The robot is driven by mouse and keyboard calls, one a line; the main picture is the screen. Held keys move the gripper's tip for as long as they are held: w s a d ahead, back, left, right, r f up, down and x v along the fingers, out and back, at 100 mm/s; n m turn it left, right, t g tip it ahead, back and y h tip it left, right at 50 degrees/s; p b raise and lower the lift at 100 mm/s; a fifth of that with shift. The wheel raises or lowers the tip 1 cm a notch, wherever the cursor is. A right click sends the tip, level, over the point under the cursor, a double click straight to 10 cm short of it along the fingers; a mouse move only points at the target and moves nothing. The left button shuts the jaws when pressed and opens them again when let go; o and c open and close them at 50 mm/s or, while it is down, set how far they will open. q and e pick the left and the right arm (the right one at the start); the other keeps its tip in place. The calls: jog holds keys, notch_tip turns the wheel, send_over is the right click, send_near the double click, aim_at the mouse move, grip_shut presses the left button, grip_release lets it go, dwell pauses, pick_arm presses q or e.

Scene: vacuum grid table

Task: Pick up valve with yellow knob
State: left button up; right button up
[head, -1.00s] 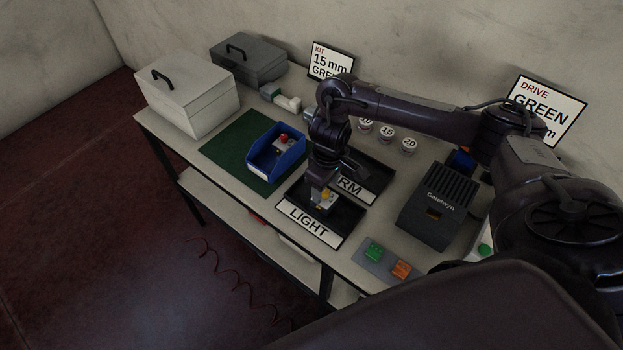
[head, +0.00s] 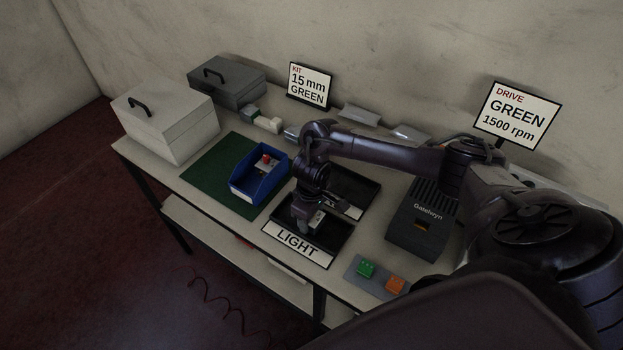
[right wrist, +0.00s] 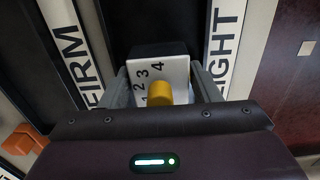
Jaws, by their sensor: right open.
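The valve with the yellow knob (right wrist: 158,92) sits in the black tray labelled LIGHT (head: 298,245). In the right wrist view its white face (right wrist: 150,70) carries the numbers 1 to 4. In the head view only a pale part of the valve (head: 317,219) shows beside my gripper. My right gripper (right wrist: 163,90) is open, with one finger on each side of the valve; whether the fingers touch it I cannot tell. In the head view my right gripper (head: 308,226) points down into the LIGHT tray. My left gripper is not in view.
A blue bin (head: 247,190) holding a red-knobbed part (head: 265,162) stands on a green mat (head: 207,173), left of the tray. A dark Gatelwyn machine (head: 423,222) stands at right. A button panel (head: 376,277) is at the front edge. Lidded boxes (head: 172,125) stand at back left.

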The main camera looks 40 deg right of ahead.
jog(key=c, duration=0.7)
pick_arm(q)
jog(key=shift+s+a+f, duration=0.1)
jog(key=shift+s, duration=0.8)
pick_arm(e)
jog(key=shift+w+r, duration=0.1)
jog(key=shift+r, duration=0.35)
pick_arm(q)
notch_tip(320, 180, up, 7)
jog(key=p, duration=0.7)
pick_arm(e)
notch_tip(320, 180, up, 19)
pick_arm(q)
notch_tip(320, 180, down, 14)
jog(key=b, duration=1.4)
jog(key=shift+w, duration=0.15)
pick_arm(e)
jog(key=a+m, duration=0.1)
jog(key=a, duration=0.2)
jog(key=a+f+m, duration=0.1)
jog(key=a+m, duration=0.1)
jog(key=a, duration=0.1)
jog(key=a+m, duration=0.1)
jog(key=a, duration=0.2)
jog(key=shift+w+a+f+m, duration=0.25)
jog(key=shift+f+m, duration=0.05)
jog(key=shift+f, duration=0.1)
